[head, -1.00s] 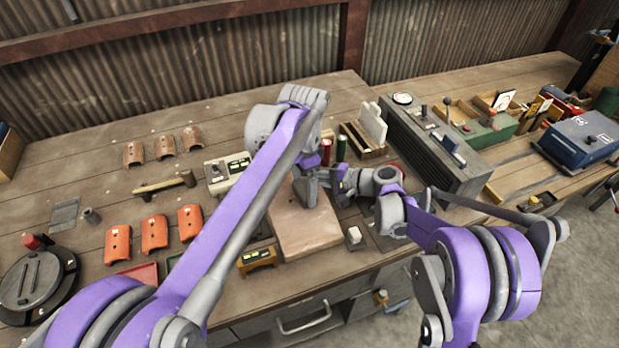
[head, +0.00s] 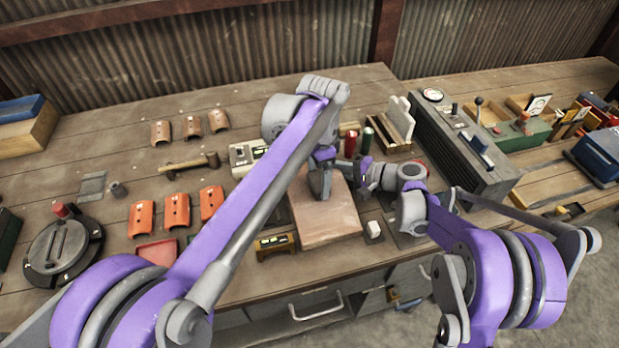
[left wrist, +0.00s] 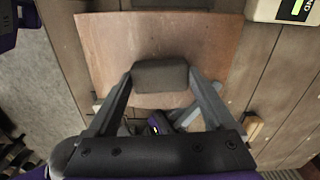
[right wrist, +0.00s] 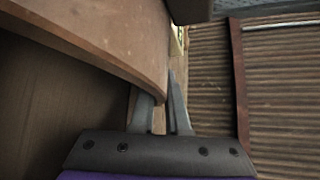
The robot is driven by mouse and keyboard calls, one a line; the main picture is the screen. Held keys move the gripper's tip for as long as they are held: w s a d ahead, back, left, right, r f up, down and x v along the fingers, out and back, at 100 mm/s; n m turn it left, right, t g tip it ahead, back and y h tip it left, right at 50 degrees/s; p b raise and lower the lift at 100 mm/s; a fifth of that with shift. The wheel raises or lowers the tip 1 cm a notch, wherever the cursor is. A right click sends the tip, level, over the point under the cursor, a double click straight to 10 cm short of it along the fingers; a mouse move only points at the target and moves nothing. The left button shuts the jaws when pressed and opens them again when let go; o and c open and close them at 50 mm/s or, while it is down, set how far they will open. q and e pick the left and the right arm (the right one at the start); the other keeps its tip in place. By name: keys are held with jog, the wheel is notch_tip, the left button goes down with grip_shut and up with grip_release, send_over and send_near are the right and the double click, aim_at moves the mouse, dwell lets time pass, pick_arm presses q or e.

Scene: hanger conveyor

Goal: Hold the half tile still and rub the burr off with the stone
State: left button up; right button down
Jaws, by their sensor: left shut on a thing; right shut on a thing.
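The half tile (head: 326,218) is a broad reddish-brown, slightly curved piece at the front of the bench. It fills much of the left wrist view (left wrist: 215,50), and its curved edge shows in the right wrist view (right wrist: 110,40). My left gripper (head: 321,187) is shut on a dark grey stone (left wrist: 160,76), held on or just over the tile's face; contact cannot be told. My right gripper (right wrist: 163,98) is shut at the tile's edge, its fingers close together; the right arm reaches in from the right in the head view. I cannot make out the burr.
Orange tiles (head: 176,210) and darker tiles (head: 191,127) lie left with a hammer (head: 188,165). A small white block (head: 374,229) is right of the half tile. A grey machine (head: 465,150) stands right. A yellow-brown gauge box (head: 276,246) sits at the front.

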pick_arm(q)
jog(key=d, duration=0.1)
jog(key=w+d, duration=0.1)
jog(key=d, duration=0.1)
jog(key=shift+d+r, duration=0.2)
notch_tip(320, 180, up, 8)
dwell(0.5)
jog(key=shift+f, duration=0.25)
